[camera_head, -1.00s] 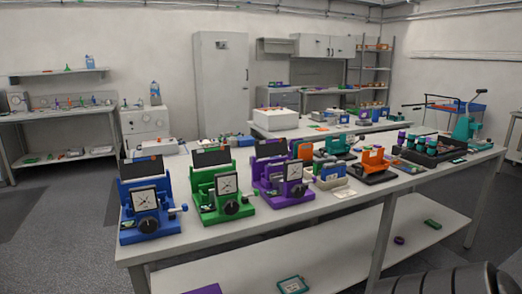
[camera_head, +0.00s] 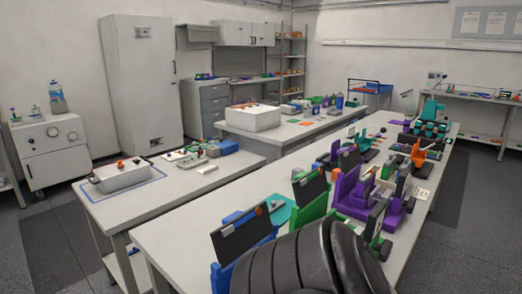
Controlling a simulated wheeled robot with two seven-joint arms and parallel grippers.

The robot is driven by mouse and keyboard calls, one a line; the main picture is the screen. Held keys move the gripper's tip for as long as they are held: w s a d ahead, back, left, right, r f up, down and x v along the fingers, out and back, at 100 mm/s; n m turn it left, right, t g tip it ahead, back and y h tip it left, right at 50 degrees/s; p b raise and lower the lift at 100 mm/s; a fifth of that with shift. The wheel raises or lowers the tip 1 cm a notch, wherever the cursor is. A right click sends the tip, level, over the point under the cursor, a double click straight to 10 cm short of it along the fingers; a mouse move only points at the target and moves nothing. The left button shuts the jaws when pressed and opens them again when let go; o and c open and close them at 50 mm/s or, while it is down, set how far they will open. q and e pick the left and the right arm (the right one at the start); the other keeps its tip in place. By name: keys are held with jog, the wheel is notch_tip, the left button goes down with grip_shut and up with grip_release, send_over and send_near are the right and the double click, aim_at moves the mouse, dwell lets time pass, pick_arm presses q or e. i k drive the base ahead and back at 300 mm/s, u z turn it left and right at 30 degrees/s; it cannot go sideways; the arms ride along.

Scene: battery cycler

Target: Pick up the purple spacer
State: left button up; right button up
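I cannot pick out the purple spacer for certain in this view. The clearest purple thing is a large purple device (camera_head: 354,194) on the near bench (camera_head: 185,238), among blue and green devices. A small purple thing (camera_head: 402,136) shows near the far end of that bench, too small to identify. The bench's lower shelf is hidden. Neither gripper is in view; a black ribbed part of my own body covers the bottom middle and hides part of the near devices.
A blue device (camera_head: 241,238) and a green device (camera_head: 311,196) stand at the bench's near end. A side bench with a white box (camera_head: 123,175) adjoins at left. A second bench with a white box (camera_head: 252,117) stands behind. Grey floor (camera_head: 455,245) is clear at right.

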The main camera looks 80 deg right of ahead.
aim_at(335, 146)
jog(key=i, duration=0.95)
jog(key=z, duration=3.5)
jog(key=k, duration=1.65)
jog(key=z, duration=1.1)
jog(key=i, duration=5.6)
